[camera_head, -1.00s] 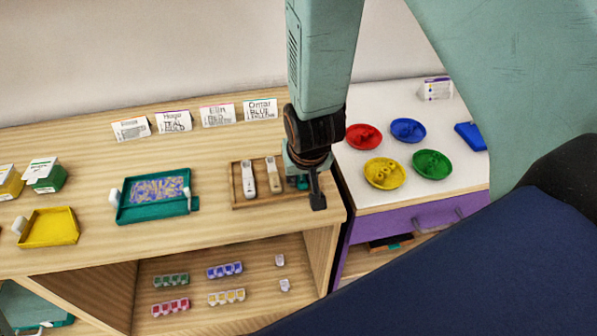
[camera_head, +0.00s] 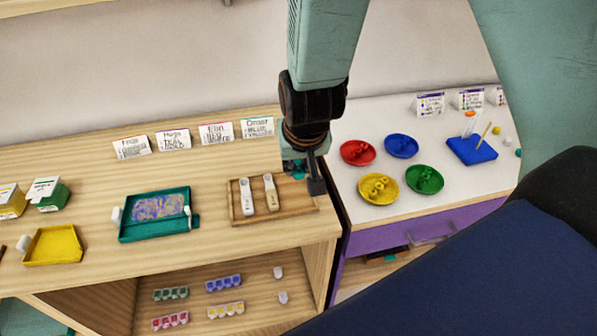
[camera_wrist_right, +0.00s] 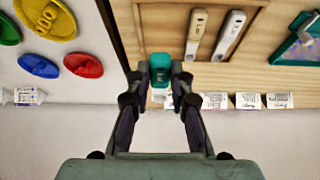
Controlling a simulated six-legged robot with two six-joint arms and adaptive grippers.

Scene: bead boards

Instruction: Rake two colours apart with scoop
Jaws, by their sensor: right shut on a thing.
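My right gripper (camera_head: 305,170) is shut on a small teal tool (camera_wrist_right: 160,68), probably the scoop, and holds it by the back right end of the wooden tray (camera_head: 300,205). In the wrist view the teal tool sits between the fingertips; its full shape is hidden. The teal bead board (camera_head: 125,232) lies left of the wooden tray, with yellow and violet beads (camera_head: 158,207) mixed together on it. A pale spoon-like tool (camera_head: 246,196) and a tan one (camera_head: 271,192) lie in the wooden tray. My left gripper is not in view.
A yellow tray (camera_head: 52,246) lies at the left. Label cards (camera_head: 216,133) stand along the back. On the white table are red (camera_head: 358,152), blue (camera_head: 402,146), yellow (camera_head: 378,189) and green (camera_head: 425,180) dishes. Free wood lies between board and wooden tray.

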